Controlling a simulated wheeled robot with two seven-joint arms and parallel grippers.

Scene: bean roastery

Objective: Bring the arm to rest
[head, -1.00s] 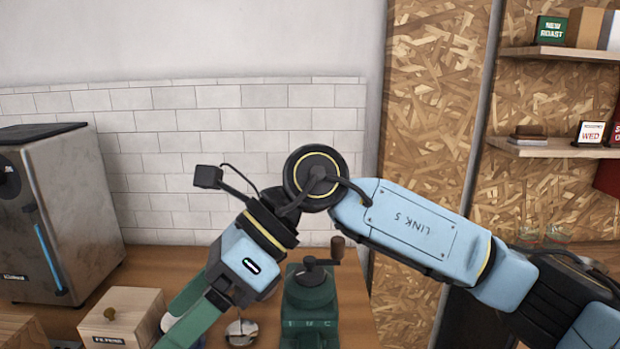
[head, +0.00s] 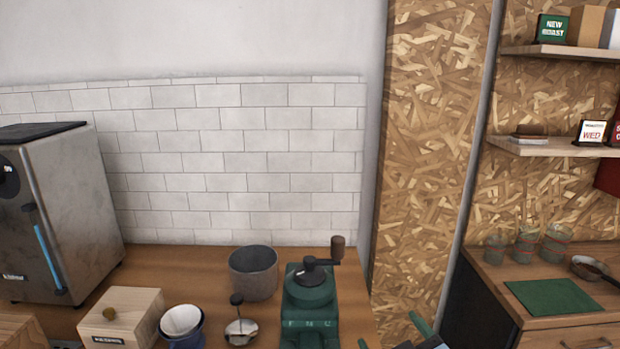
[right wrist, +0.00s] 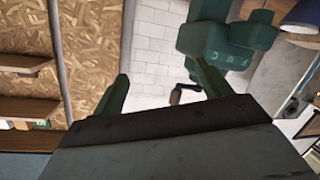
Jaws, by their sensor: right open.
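My right gripper (head: 390,331) shows only at the bottom edge of the head view, to the right of the green grinder. Its green fingertips and a bit of blue casing are in sight. In the right wrist view its two fingers (right wrist: 164,82) stand apart with nothing between them. The rest of the right arm is out of the head view. My left gripper is in neither view.
The green hand grinder (head: 310,291) stands on the wooden counter (head: 185,265), with a grey pot (head: 254,273), a white-and-blue cup (head: 182,322) and a wooden box (head: 122,318) to its left. A side counter holds glasses (head: 525,245) and a green mat (head: 553,297).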

